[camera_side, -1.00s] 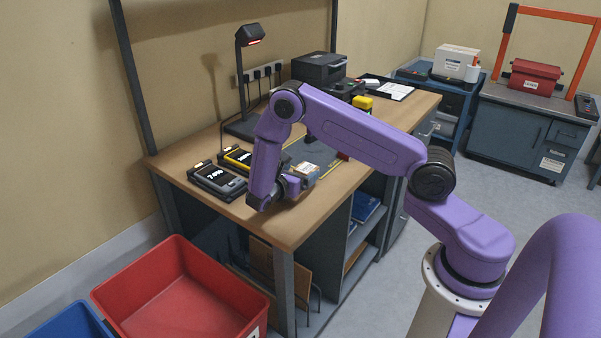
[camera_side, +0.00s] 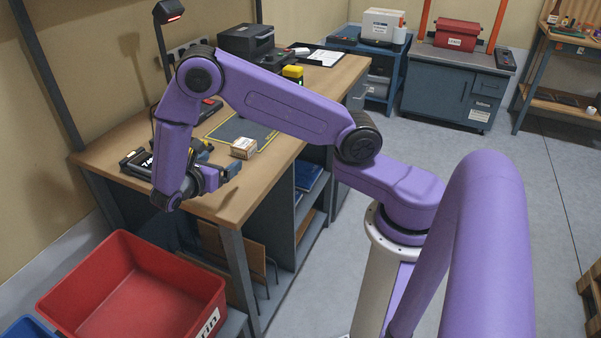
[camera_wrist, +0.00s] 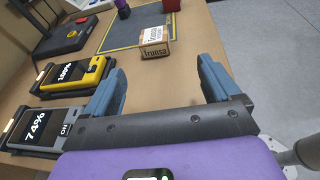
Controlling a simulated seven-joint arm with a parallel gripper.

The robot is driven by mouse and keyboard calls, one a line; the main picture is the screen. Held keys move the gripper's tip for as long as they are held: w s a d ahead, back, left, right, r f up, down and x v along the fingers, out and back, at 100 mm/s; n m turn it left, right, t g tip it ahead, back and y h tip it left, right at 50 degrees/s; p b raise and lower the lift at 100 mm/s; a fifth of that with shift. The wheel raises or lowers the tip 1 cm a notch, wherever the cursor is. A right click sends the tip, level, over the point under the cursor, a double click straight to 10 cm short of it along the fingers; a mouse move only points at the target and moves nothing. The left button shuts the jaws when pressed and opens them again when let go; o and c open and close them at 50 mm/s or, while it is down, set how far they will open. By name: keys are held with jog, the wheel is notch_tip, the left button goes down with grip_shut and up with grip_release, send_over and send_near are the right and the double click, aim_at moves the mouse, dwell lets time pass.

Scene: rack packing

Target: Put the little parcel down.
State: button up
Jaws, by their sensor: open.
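The little parcel (camera_side: 243,148), a small brown carton with a white top and a printed side, rests on the wooden bench. It sits at the near corner of the dark mat (camera_side: 232,128) with yellow edging; I cannot tell how much of it is on the mat. In the wrist view the parcel (camera_wrist: 156,44) is ahead of my gripper, beyond the fingertips. My gripper (camera_wrist: 161,76) is open, its two blue fingers apart with only bare bench between them. In the side view my gripper (camera_side: 220,162) is low over the bench's near end, apart from the parcel.
Two devices with lit displays, a grey one (camera_wrist: 40,130) and a yellow one (camera_wrist: 72,75), lie left of my gripper. A lamp (camera_side: 168,12) and a printer (camera_side: 246,42) stand farther back. A red bin (camera_side: 135,285) is below the bench end. The bench's right edge is close.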

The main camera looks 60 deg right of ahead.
jog(key=s+a+r+m+y, duration=0.2)
jog(key=s+y, duration=0.3)
jog(key=s, duration=0.5)
jog(key=s+a+r+m+g+y, duration=0.1)
jog(key=s+r+y, duration=0.4)
jog(key=s, duration=0.5)
jog(key=s+a+r+m+y, duration=0.3)
jog(key=s+a+r+y, duration=0.1)
jog(key=s, duration=0.6)
jog(key=shift+a+g+y, duration=0.25)
jog(key=shift+g+y, duration=0.05)
jog(key=shift+y, duration=0.2)
